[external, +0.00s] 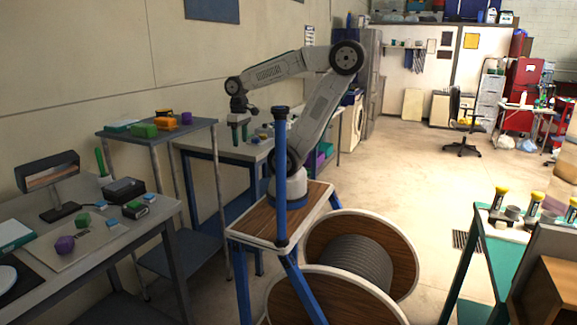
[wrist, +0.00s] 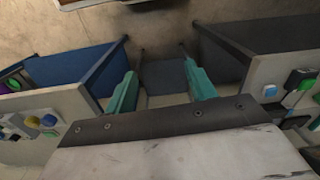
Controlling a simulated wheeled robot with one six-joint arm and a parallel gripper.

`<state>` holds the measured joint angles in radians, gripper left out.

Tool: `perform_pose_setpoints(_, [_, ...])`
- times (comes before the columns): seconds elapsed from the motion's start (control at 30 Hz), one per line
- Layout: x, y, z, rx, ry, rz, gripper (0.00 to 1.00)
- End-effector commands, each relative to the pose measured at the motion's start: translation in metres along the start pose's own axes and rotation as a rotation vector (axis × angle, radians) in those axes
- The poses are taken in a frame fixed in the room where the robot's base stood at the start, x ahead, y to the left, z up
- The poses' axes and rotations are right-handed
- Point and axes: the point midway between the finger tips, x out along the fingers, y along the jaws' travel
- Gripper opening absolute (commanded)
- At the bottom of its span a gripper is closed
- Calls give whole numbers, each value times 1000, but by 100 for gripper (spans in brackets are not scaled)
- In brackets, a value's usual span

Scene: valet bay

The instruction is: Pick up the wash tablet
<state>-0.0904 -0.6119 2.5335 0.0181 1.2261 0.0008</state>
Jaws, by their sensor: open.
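I cannot tell for sure which thing is the wash tablet. Small blue-and-white blocks lie on the left grey table, one of them near its right edge (external: 149,196). A similar blue block (wrist: 270,90) shows on the table at right in the wrist view. My gripper (external: 239,138) is open and empty, raised near the front of the middle table. In the wrist view its two teal fingers (wrist: 160,70) stand apart over a gap between two tables, with nothing between them.
The left table also holds a purple block (external: 65,245), a green cube (external: 83,220), a black box (external: 124,190) and a lamp (external: 50,172). A higher stand (external: 117,132) carries green and orange blocks. Small items lie on the middle table (external: 205,148).

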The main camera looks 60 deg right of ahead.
Motion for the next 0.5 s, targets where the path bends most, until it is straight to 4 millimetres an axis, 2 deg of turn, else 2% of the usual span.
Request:
perform_pose_setpoints(0.13, [16,-40,-38,16,-98,-76,55])
perform_pose_setpoints(0.27, [31,-83,-74,138,-165,-150,55])
perform_pose_setpoints(0.5, [70,-174,-138,531,-295,-259,55])
